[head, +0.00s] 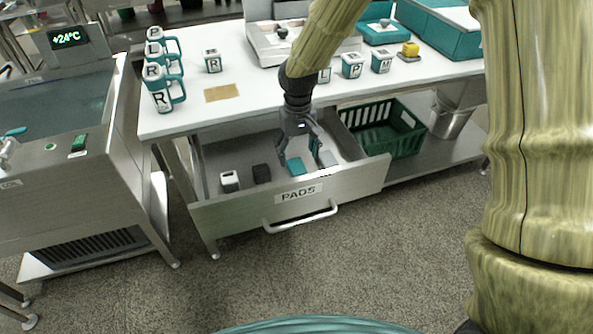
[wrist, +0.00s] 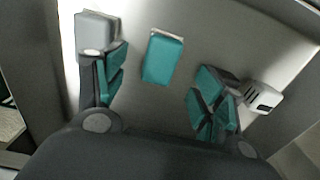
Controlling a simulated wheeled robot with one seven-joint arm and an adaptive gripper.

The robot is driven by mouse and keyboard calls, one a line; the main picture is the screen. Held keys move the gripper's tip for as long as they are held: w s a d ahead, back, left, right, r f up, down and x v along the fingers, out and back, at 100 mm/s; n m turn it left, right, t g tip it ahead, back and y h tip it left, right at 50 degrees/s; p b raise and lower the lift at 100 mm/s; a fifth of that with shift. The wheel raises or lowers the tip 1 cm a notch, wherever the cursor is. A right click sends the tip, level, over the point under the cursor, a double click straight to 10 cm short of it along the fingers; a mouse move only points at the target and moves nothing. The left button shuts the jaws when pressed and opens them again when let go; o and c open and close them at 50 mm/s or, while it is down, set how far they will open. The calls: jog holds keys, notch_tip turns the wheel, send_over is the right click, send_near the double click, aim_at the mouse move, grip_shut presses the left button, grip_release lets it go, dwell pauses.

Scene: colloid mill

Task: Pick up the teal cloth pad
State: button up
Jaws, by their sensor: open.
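The teal cloth pad (head: 296,167) lies flat on the floor of the open drawer labelled PADS (head: 350,186). In the wrist view the teal pad (wrist: 163,57) shows between and beyond my two teal-lined fingers. My gripper (head: 300,156) is open and points down into the drawer above the pad. In the wrist view my gripper (wrist: 162,82) has nothing between its fingers. I cannot tell the exact height left above the pad.
A grey pad (wrist: 97,30) lies beside my left finger in the wrist view. The drawer front and table edge (head: 240,122) bound the space. A green crate (head: 385,130) stands right.

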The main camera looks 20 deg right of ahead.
aim_at(297, 165)
jog(key=shift+w+f+b, duration=0.15)
jog(key=shift+f+b, duration=0.35)
jog(key=shift+f, duration=2.55)
jog(key=c, duration=1)
